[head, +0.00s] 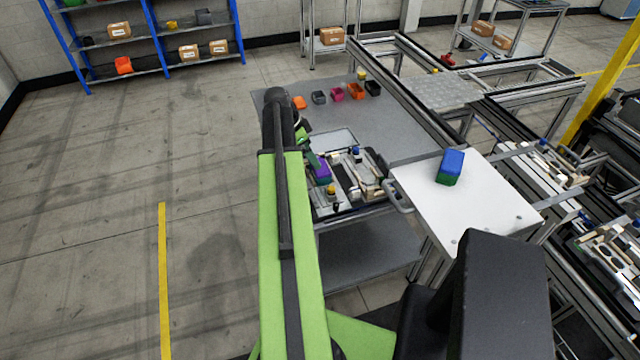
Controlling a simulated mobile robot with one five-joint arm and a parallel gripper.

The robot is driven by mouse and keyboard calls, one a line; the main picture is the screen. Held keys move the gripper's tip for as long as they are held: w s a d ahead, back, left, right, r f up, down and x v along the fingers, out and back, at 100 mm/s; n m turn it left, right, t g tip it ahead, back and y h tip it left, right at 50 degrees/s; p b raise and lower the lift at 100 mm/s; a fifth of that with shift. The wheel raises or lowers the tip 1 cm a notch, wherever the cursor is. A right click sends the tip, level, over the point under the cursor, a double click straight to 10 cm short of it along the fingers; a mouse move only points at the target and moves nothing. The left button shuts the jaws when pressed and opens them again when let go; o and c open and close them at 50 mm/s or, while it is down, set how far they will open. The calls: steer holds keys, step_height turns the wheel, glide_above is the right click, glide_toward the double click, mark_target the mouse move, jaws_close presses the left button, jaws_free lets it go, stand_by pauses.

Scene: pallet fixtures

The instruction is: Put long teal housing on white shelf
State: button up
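The white shelf (487,214) is a flat white plate at the right of the grey table. A block with a blue top and dark green lower part (451,167) sits on its far half. My gripper (313,158) is at the far end of my green arm, over the left side of a fixture tray. A small dark teal-green piece shows at the gripper, beside a purple part (322,172); I cannot tell whether it is the long teal housing. The fingers are small and partly hidden by my arm, so their opening and any grip are unclear.
The tray (376,208) with several parts stands on the grey table (405,128). Several small coloured bins (338,94) stand along the table's far side. Metal conveyor frames (545,88) run at the right. A blue rack (160,42) stands at the back left. The left floor is clear.

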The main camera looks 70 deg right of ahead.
steer(key=b+x, duration=0.1)
steer(key=x, duration=0.2)
steer(key=shift+w+f, duration=0.1)
steer(key=shift+d+f+b, duration=0.1)
steer(key=shift+f+b, duration=0.2)
steer(key=shift+b, duration=0.2)
steer(key=shift+s+r, duration=0.1)
steer(key=shift+s, duration=0.15)
